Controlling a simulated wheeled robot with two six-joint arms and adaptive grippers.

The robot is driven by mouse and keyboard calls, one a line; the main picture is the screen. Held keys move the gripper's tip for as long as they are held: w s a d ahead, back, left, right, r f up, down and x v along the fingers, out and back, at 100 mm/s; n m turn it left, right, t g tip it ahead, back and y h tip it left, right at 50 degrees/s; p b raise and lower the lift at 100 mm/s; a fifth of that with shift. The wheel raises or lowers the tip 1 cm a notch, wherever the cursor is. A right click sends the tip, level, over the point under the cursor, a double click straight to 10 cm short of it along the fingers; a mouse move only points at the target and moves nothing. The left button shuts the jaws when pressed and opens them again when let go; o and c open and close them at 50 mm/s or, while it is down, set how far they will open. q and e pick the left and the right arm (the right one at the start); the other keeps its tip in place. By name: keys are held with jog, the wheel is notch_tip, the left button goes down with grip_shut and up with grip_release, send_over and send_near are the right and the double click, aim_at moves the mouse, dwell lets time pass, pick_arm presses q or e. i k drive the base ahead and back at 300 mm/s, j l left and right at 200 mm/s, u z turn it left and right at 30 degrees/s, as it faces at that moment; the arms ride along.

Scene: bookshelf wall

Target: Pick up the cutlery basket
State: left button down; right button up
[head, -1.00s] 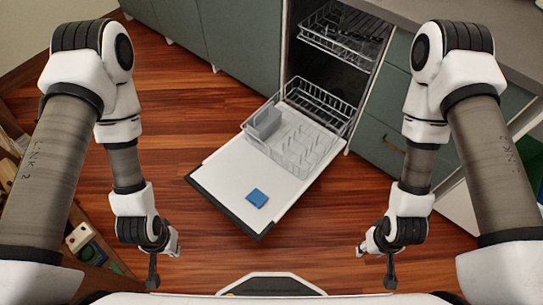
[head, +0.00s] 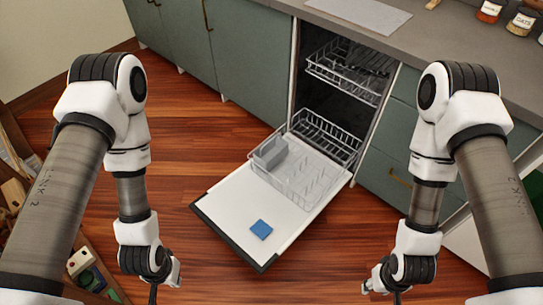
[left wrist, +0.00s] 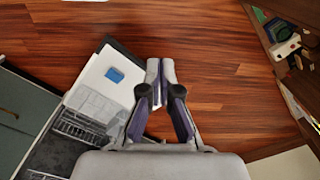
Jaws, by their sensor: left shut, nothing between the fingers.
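The cutlery basket (head: 270,153) is a small grey box. It stands at the left end of the lower wire rack (head: 312,180), on the open dishwasher door (head: 228,207). My left gripper (head: 153,294) hangs low at the left of the head view, well apart from the basket. In the left wrist view its fingers (left wrist: 160,66) are together and empty above the wooden floor. I cannot make out the basket clearly in that view. My right gripper (head: 397,298) is at the bottom right of the head view, mostly cut off, far from the basket.
A blue square (head: 261,229) lies on the door's outer part. An upper rack (head: 350,70) sits inside the dishwasher under the grey counter (head: 420,50). A wooden shelf with objects (head: 80,262) stands at the lower left. The floor around the door is clear.

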aim_at(273, 151)
jog(key=i+z, duration=0.1)
jog(key=z, duration=0.3)
jog(key=i+l+z, duration=0.1)
jog(key=z, duration=0.25)
jog(key=i+z, duration=0.2)
jog(key=z, duration=0.2)
